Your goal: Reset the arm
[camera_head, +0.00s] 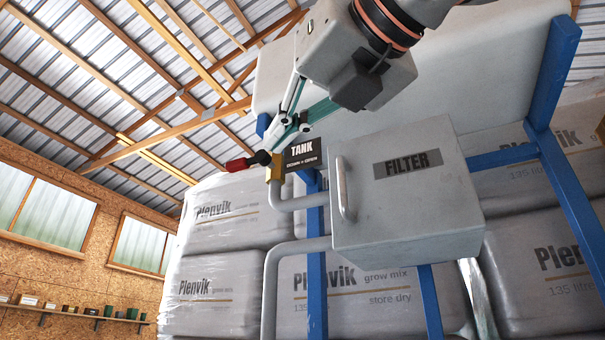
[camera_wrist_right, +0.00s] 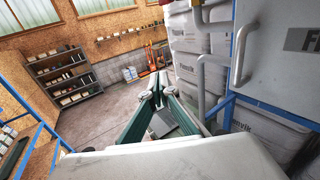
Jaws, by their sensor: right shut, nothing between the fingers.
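My right arm comes in from the top right in the head view. Its gripper (camera_head: 279,138) has teal and grey fingers that point down and left, with the tips together and nothing held. The tips appear close to the red-handled valve (camera_head: 248,161) beside the TANK sign (camera_head: 303,152); I cannot tell whether they touch it. In the right wrist view the gripper's fingers (camera_wrist_right: 158,86) come together over the distant floor. The valve is not clear there. My left gripper is not in view.
A grey filter box (camera_head: 405,215) with a handle stands just below my right gripper, on a blue frame (camera_head: 317,270). A large pale tank (camera_head: 480,75) is behind my arm. Stacked Plenvik bags (camera_head: 225,290) fill the back. Open floor (camera_wrist_right: 110,105) lies left in the wrist view.

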